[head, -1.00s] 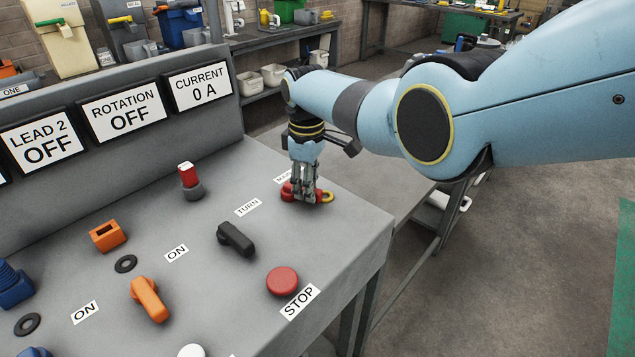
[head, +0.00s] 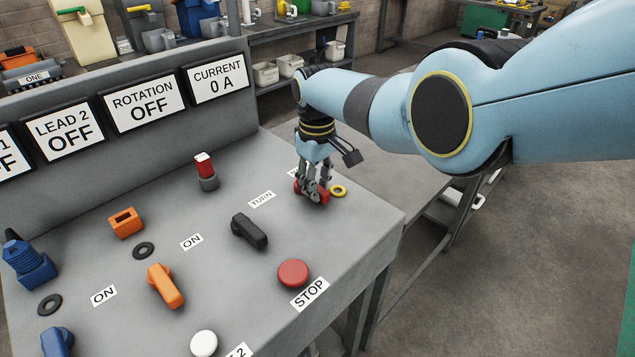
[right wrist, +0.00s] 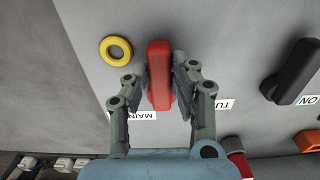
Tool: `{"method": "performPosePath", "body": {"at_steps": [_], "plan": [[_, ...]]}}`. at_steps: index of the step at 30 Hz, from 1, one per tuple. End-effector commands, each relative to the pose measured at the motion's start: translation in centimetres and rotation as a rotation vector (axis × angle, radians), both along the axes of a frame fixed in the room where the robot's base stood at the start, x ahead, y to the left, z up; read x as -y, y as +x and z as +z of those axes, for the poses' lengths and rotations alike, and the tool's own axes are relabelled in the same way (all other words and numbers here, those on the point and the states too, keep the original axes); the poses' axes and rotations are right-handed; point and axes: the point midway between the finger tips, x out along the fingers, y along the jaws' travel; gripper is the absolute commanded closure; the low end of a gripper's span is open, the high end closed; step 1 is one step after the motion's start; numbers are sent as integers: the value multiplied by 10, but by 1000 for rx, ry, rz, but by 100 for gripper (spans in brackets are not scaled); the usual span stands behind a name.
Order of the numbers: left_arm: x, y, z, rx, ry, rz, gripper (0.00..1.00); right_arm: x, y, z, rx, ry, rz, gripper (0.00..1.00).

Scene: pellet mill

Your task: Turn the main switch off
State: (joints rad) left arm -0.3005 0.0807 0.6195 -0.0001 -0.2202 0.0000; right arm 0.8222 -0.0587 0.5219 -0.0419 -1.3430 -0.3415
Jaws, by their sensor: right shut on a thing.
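The main switch is a red handle (right wrist: 159,75) on the grey sloped panel (head: 225,270), beside the label MAIN (right wrist: 135,115), partly covered in the right wrist view. There the handle lies crosswise to the label's line of text. It also shows in the head view (head: 318,196), partly hidden by the fingers. My right gripper (head: 313,187) is over the panel's far right part, shut on the red handle, with one finger on each side of it in the right wrist view (right wrist: 158,82). My left gripper is out of view.
A yellow ring (head: 339,191) lies right of the handle. A black TURN handle (head: 249,231), a red STOP button (head: 293,272), a red-capped switch (head: 206,172) and an orange handle (head: 165,286) stand nearby. The display reads CURRENT 0 A (head: 219,80).

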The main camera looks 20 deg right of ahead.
Motion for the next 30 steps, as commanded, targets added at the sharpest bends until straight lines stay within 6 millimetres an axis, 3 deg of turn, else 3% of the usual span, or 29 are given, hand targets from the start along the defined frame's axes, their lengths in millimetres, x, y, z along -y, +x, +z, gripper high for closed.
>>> {"method": "performPosePath", "body": {"at_steps": [5,6,11,23,28,30], "plan": [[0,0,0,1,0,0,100,-1,0,0,0,3,-4,100],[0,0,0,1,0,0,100,-1,0,0,0,3,-4,72],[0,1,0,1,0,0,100,-1,0,0,-1,2,-2,54],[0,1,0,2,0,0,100,0,0,8,1,1,-1,54],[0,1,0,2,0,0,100,0,0,31,2,2,-1,54],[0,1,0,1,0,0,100,-1,1,49,6,1,-1,54]]}}
